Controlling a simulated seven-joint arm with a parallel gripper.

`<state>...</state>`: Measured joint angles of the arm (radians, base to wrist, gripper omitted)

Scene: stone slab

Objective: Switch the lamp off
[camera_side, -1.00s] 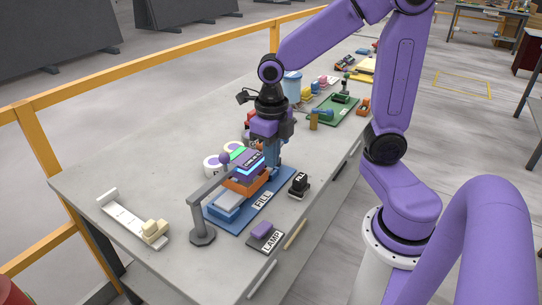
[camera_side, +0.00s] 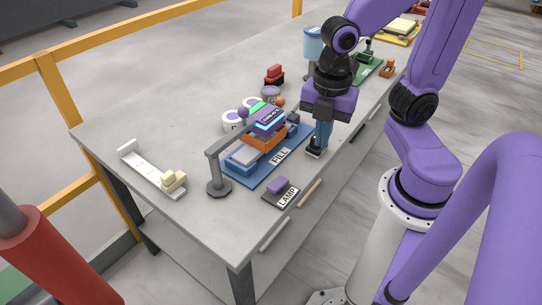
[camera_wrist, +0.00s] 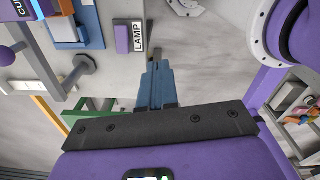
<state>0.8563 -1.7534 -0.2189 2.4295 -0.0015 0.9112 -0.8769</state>
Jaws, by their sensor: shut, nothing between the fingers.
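The purple switch button (camera_side: 278,186) sits on a dark plate labelled LAMP (camera_side: 287,197) near the table's front edge. The wrist view also shows the purple button (camera_wrist: 122,39) beside its LAMP label. A grey post with a round base (camera_side: 218,187) and an arm reaching over the blue FILL tray (camera_side: 262,176) stands left of it. I cannot tell whether a lamp is lit.
An orange block with a purple device and lit screen (camera_side: 268,118) stands on the tray. White round containers (camera_side: 234,121) and a red object (camera_side: 274,74) lie behind. A white slide with a cream block (camera_side: 173,181) is at left.

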